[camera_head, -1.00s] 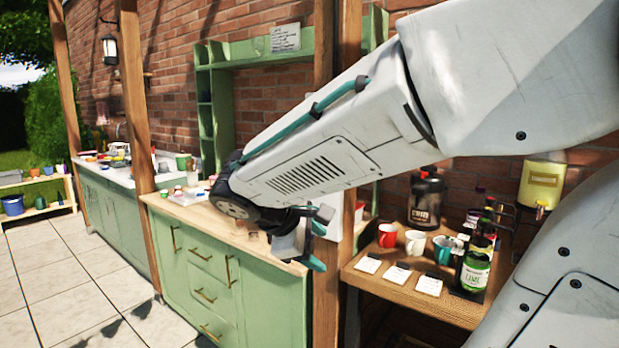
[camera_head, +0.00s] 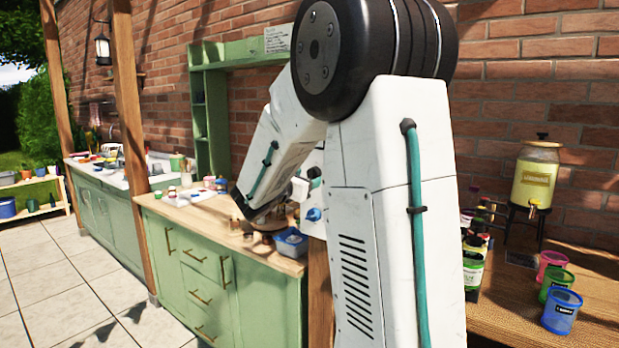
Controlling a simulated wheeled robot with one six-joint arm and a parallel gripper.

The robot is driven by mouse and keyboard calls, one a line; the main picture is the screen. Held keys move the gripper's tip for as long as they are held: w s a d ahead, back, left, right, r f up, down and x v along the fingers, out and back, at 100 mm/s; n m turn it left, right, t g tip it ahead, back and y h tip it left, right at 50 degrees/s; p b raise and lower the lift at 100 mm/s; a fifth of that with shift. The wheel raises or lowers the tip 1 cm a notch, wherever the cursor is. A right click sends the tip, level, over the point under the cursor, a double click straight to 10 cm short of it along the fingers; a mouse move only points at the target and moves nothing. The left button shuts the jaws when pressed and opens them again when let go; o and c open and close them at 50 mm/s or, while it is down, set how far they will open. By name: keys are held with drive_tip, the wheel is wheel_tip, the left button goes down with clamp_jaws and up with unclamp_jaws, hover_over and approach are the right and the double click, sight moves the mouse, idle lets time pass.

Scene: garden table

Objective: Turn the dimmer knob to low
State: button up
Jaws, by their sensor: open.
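A white panel (camera_head: 317,228) sits by the wooden post at the right end of the green counter, partly hidden by my arm. A small blue part (camera_head: 313,214) shows against its front and looks like a knob; I cannot read its setting or any marks. My gripper (camera_head: 313,177) is close to the panel, just above the blue part, with a teal fingertip showing. The jaws are open, and nothing shows between them. My upper arm hides part of the gripper, so I cannot tell whether it touches the panel.
A blue container (camera_head: 290,243) stands on the counter's wooden top (camera_head: 205,212) below my wrist. Small jars and dishes stand farther left. At the right, a wooden table (camera_head: 500,300) holds bottles, a yellow drink dispenser (camera_head: 535,180) and colored cups (camera_head: 562,310).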

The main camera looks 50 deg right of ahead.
drive_tip(key=shift+w+d, duration=0.15)
drive_tip(key=shift+d, duration=0.75)
drive_tip(key=c, duration=1)
drive_tip(key=shift+n, duration=0.3)
drive_tip(key=n, duration=0.8)
drive_tip(key=shift+n+g+y, duration=0.3)
drive_tip(key=n, duration=0.4)
drive_tip(key=shift+w+a, duration=0.1)
drive_tip(key=shift+n+g, duration=0.4)
drive_tip(key=shift+n, duration=1.5)
